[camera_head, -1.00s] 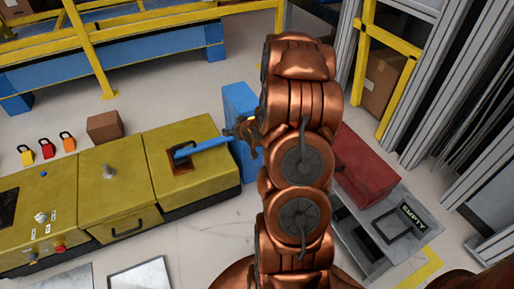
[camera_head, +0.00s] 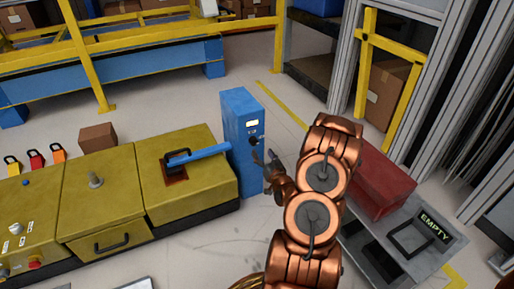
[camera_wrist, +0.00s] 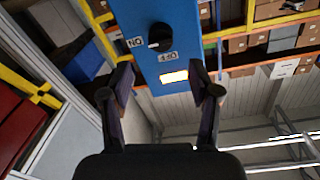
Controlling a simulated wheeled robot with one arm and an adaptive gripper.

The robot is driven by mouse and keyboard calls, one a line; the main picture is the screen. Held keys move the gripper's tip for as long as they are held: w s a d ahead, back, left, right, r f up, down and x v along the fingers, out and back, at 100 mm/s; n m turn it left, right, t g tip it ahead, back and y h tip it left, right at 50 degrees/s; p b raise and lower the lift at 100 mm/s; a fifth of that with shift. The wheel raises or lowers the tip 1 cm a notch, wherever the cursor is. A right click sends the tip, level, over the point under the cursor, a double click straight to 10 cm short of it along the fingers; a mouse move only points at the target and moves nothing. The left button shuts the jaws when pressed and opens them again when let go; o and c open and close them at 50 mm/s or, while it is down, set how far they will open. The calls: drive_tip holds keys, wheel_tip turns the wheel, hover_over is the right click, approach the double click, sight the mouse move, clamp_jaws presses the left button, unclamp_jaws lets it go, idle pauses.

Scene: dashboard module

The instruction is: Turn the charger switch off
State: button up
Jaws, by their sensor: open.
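The charger (camera_head: 241,130) is a tall blue box right of the yellow unit, with a lit panel on its front. Its switch (camera_head: 253,139) is a dark round knob below that panel. In the wrist view the charger (camera_wrist: 180,12) appears upside down, with the black switch knob (camera_wrist: 160,37) near the top centre. An ON label (camera_wrist: 136,42) and an OFF label (camera_wrist: 168,57) sit beside it; the knob's white mark lies on the ON label's side. My gripper (camera_head: 268,170) is open beside the charger front; its fingers (camera_wrist: 162,92) are spread and empty, apart from the knob.
A blue bar (camera_head: 203,155) spans from the yellow unit (camera_head: 110,190) toward the charger. A red box (camera_head: 382,180) on a grey stand (camera_head: 450,238) is right of my arm. Yellow posts (camera_head: 365,60) stand behind. Floor between charger and posts is clear.

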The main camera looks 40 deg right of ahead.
sight(255, 142)
drive_tip(key=shift+b+x, duration=1.1)
drive_tip(key=shift+x, duration=2.35)
drive_tip(key=shift+c, duration=0.2)
